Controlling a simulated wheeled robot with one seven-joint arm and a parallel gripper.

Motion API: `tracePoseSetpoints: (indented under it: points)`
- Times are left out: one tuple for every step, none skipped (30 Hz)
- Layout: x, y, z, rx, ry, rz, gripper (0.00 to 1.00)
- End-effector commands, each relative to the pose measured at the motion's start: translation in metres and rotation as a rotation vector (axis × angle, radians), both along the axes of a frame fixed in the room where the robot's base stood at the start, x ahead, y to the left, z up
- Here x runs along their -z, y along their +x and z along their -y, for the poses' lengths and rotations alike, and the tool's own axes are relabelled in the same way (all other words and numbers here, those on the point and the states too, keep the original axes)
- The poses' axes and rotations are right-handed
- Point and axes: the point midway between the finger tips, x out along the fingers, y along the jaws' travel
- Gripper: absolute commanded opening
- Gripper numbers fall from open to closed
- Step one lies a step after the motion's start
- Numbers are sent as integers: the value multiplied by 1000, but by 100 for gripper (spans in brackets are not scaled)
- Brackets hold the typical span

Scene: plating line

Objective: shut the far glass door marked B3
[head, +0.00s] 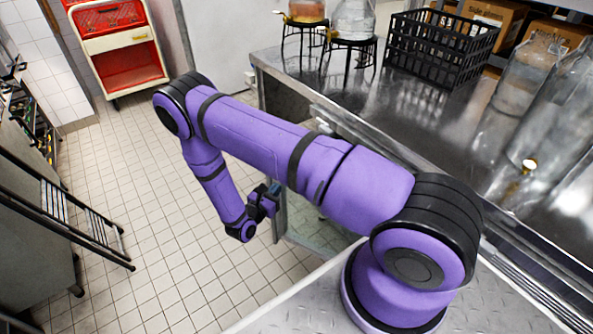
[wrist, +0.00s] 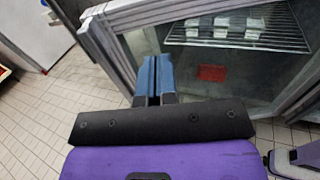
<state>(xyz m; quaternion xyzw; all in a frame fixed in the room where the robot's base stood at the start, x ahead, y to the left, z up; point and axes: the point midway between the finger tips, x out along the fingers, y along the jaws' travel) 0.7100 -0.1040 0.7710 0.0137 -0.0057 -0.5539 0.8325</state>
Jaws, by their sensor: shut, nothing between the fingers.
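In the head view, a glass door (head: 318,230) in a metal frame stands out from under the steel counter, at an angle, partly hidden by my arm. In the wrist view, a glass door (wrist: 225,90) fills the upper right, with a grey metal frame. I cannot read a B3 mark. My gripper (wrist: 153,66) has its blue fingers together and empty, in front of the door near its left frame edge. I cannot tell whether they touch it. In the head view, my gripper (head: 268,196) is low beside the counter, at the door's left edge.
A wire shelf (wrist: 245,38) with white packs and a red patch (wrist: 212,72) show through the glass. On the counter (head: 440,110) stand a black crate (head: 440,48), glass jars and stands. A red-and-cream cart (head: 118,45) is at the back.

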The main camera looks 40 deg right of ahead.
Motion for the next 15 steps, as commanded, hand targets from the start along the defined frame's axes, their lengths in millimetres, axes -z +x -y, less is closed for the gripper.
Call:
tracePoseSetpoints:
  points:
    - [8,-2,0,-18,-8,-11,0]
    - [11,-3,-1,-26,-11,-15,0]
    - [15,-4,-1,-34,-14,-19,0]
    - [17,-4,0,-38,-16,-21,0]
    - [18,-4,1,-41,-16,-23,0]
    - [19,-3,2,-44,-18,-25,0]
    - [19,-2,4,-45,-18,-25,0]
    - [19,-1,6,-45,-18,-25,0]
    - [19,0,10,-44,-18,-25,0]
    - [19,2,14,-43,-18,-25,0]
    - [19,4,18,-42,-18,-25,0]
    - [18,6,25,-42,-18,-25,0]
    - [18,9,29,-41,-19,-23,0]
    - [18,11,34,-41,-18,-24,0]
    - [18,15,41,-41,-18,-24,0]
